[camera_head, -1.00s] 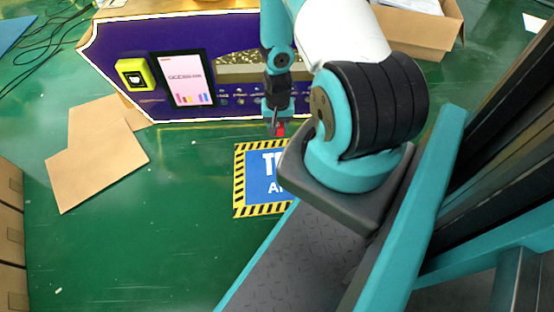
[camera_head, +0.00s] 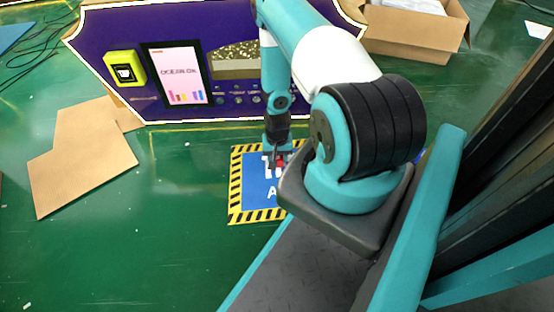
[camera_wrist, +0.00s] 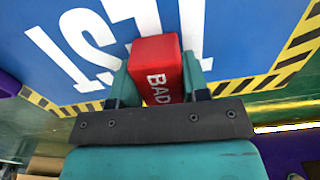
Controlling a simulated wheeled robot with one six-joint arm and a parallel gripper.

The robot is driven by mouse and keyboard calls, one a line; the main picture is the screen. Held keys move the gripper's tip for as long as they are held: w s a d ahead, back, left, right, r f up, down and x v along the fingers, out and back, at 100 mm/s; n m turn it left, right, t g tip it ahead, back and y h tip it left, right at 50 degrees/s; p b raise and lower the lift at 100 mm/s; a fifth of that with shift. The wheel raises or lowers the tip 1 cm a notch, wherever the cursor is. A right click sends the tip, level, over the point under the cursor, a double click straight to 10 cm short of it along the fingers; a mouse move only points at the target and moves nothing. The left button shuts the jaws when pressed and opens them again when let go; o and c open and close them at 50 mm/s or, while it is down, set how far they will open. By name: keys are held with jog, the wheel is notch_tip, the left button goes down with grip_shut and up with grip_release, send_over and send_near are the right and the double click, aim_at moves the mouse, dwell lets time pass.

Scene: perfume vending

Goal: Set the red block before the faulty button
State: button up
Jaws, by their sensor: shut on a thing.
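The red block (camera_wrist: 158,66) with white letters "BAD" is between the two fingers of my gripper (camera_wrist: 160,75), which is shut on it in the wrist view. In the head view the red block (camera_head: 281,160) shows small at the tip of my gripper (camera_head: 276,162), in front of the blue sign on the floor. The purple vending machine (camera_head: 120,30) stands behind, with a row of small buttons (camera_head: 238,99) below its display window. The buttons are too small to tell which is faulty, and my arm hides some of them.
A blue floor sign (camera_head: 258,192) with a yellow-black striped border lies before the machine. Flat cardboard (camera_head: 80,155) lies at the left, and an open carton (camera_head: 415,30) stands at the back right. Green floor between them is clear.

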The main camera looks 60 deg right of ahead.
jog(key=o, duration=0.9)
